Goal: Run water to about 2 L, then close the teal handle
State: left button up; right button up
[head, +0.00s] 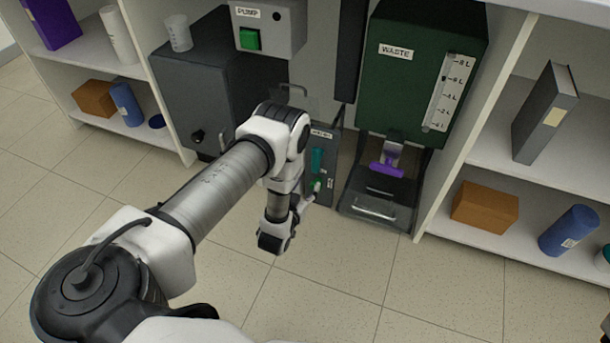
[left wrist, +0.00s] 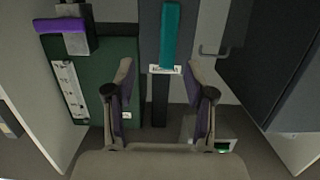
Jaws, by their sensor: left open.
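The teal handle (head: 317,160) is upright on a dark panel (head: 323,136) low between the pump and waste units. It also shows in the left wrist view (left wrist: 171,38), beyond and between my fingertips. My left gripper (left wrist: 161,78) is open and empty, its fingers apart and not touching the handle. In the head view my left wrist partly hides that gripper in front of the panel. The dark green waste tank (head: 410,85) has a white litre scale (head: 447,92); I cannot read a level surely. A purple handle (head: 387,170) sits crosswise below the tank.
A grey pump box (head: 270,20) with a green button (head: 249,39) is above left. A dark tank (head: 195,90) stands below it. Shelves with boxes, bottles and a binder (head: 545,112) flank the rig. The tiled floor in front is clear.

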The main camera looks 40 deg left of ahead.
aim_at(314, 163)
pick_arm(q)
jog(key=w+a+b, duration=0.1)
jog(key=w+b, duration=0.1)
jog(key=w, duration=0.1)
jog(key=w+a+f+t+b, duration=0.1)
jog(key=w, duration=0.2)
jog(key=w+a+t+b, duration=0.1)
jog(key=w+b, duration=0.1)
jog(key=shift+w+a+f+b, duration=0.25)
jog(key=shift+w+f+b, duration=0.1)
jog(key=shift+w+f, duration=0.05)
jog(key=shift+w+a+r, duration=0.15)
jog(key=shift+w, duration=0.5)
pick_arm(e)
notch_tip(314, 163, down, 8)
jog(key=shift+f, duration=0.2)
jog(key=shift+a, duration=0.1)
pick_arm(q)
grip_shut()
